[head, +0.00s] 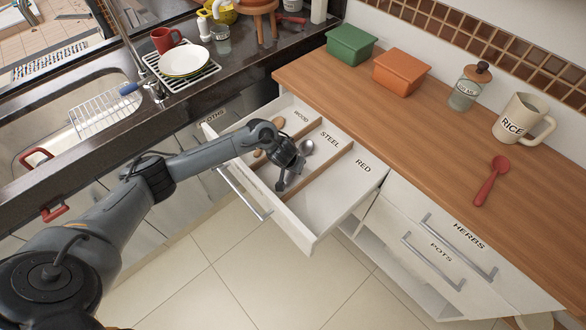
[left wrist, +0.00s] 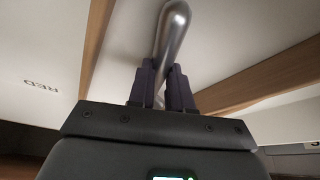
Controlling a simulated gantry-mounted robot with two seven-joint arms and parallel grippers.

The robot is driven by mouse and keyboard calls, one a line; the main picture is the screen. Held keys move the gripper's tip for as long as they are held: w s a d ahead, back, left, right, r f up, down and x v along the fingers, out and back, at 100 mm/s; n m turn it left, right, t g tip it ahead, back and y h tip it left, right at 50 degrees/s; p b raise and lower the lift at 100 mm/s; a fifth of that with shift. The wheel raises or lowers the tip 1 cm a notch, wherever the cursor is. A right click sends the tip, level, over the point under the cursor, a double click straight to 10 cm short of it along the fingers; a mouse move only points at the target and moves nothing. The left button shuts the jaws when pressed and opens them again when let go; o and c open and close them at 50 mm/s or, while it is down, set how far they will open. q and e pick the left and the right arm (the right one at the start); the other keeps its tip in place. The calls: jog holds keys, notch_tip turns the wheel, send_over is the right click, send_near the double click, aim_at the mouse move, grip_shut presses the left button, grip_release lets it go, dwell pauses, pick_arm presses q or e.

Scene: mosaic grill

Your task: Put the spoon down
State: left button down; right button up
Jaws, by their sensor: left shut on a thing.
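A steel spoon (head: 306,147) is in the STEEL compartment, the middle one of the open drawer (head: 340,203); its bowl shows just beyond my left gripper (head: 287,183). My left gripper is low in this compartment, between the two wooden dividers. In the left wrist view, its dark fingers (left wrist: 163,88) are shut on the spoon's shiny metal (left wrist: 173,30). Part of the spoon is hidden by the gripper, and I cannot tell whether it touches the drawer floor. My right gripper is in neither view.
A wooden utensil (head: 278,122) lies in the WOOD compartment; the RED compartment looks empty. A red spoon (head: 491,180) lies on the wooden counter (head: 420,130), near the RICE mug (head: 516,118), a glass jar (head: 466,92) and two lidded boxes. A sink is at the left.

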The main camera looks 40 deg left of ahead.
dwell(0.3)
pick_arm(q)
jog(key=c, duration=1.1)
grip_release()
jog(key=shift+f, duration=0.1)
jog(key=shift+o, duration=0.2)
jog(key=p+v, duration=0.7)
jog(key=v, duration=0.5)
jog(key=shift+r, duration=0.25)
